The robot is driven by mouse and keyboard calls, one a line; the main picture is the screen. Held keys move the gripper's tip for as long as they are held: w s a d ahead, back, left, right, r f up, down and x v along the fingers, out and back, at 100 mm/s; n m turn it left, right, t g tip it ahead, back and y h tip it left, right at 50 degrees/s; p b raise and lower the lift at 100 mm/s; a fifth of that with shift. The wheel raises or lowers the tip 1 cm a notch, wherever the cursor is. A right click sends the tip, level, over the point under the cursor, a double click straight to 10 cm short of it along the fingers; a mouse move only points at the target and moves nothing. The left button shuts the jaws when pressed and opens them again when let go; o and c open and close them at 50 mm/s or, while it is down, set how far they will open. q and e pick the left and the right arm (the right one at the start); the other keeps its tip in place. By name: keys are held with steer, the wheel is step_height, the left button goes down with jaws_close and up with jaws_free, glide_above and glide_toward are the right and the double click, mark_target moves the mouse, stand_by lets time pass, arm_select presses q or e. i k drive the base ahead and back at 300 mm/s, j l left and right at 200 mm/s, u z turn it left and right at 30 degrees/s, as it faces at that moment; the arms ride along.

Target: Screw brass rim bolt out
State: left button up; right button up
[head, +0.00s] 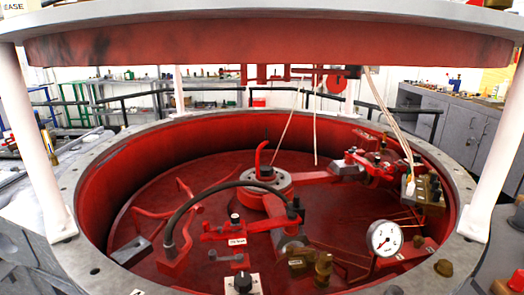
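A brass bolt head (443,267) sits on the grey ring rim (462,235) at the lower right. It looks like the brass rim bolt, and it appears seated upright on the rim. I make out neither of my grippers clearly in the head view. Nothing is seen touching the bolt.
The rim encloses a deep red basin (150,215) holding a white dial gauge (384,238), a black curved hose (205,190) and a brass valve block (430,188). White posts (38,150) and (495,150) carry a heavy red-and-grey ring (260,45) overhead.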

mark_target(443, 265)
steer(key=l+z, duration=0.2)
steer(key=z, duration=0.15)
steer(key=l+z, duration=0.3)
steer(key=k+l+z, duration=0.1)
steer(key=z, duration=0.25)
steer(key=u, duration=0.5)
steer(key=k, duration=0.05)
